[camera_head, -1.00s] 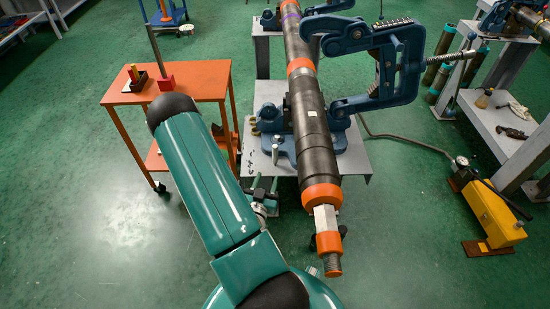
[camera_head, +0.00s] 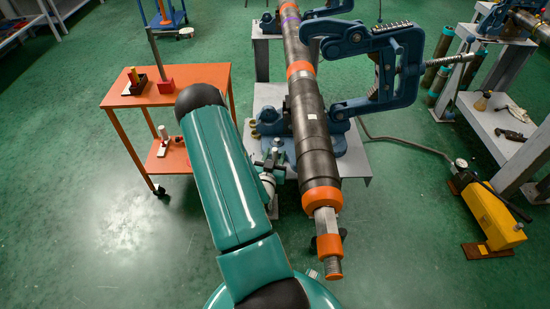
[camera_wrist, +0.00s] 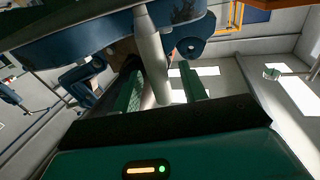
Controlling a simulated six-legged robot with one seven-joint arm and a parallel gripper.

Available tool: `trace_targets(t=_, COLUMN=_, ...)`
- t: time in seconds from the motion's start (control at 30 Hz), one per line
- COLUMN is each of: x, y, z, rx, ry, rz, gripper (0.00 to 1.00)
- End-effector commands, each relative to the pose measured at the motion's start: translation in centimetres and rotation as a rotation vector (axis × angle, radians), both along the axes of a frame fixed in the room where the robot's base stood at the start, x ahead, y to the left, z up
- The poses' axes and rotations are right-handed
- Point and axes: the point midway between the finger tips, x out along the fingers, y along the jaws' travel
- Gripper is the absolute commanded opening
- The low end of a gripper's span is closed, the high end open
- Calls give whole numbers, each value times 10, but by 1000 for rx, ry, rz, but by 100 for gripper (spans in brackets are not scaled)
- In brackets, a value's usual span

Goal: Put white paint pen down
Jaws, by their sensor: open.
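My gripper (camera_wrist: 164,85) is open in the wrist view, with a green finger pad on either side. A pale grey-white cylinder (camera_wrist: 152,50) stands between the pads, clear of the right pad. It may be the white paint pen, but I cannot be sure. I cannot tell whether it touches the left pad. In the head view my gripper (camera_head: 272,170) is small, beside the left edge of the grey vise stand, and partly hidden by my arm. No pen is clearly visible in it there.
An orange cart (camera_head: 205,76) stands left, with a black holder (camera_head: 137,82) and a red block (camera_head: 165,85) on top. A white upright piece (camera_head: 163,134) is on its lower shelf. A dark pipe (camera_head: 315,140) lies in blue vises (camera_head: 375,90). The left floor is clear.

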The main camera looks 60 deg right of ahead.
Motion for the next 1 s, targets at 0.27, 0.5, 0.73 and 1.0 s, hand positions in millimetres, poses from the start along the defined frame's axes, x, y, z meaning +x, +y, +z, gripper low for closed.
trace_targets(t=0.27, x=1, y=-7, z=0, rx=1, ry=0, rz=0, gripper=43)
trace_targets(t=0.5, x=1, y=-7, z=0, rx=1, ry=0, rz=0, gripper=1)
trace_targets(t=0.73, x=1, y=-7, z=0, rx=1, ry=0, rz=0, gripper=0)
trace_targets(t=1.0, x=3, y=-9, z=4, rx=0, ry=0, rz=1, gripper=0)
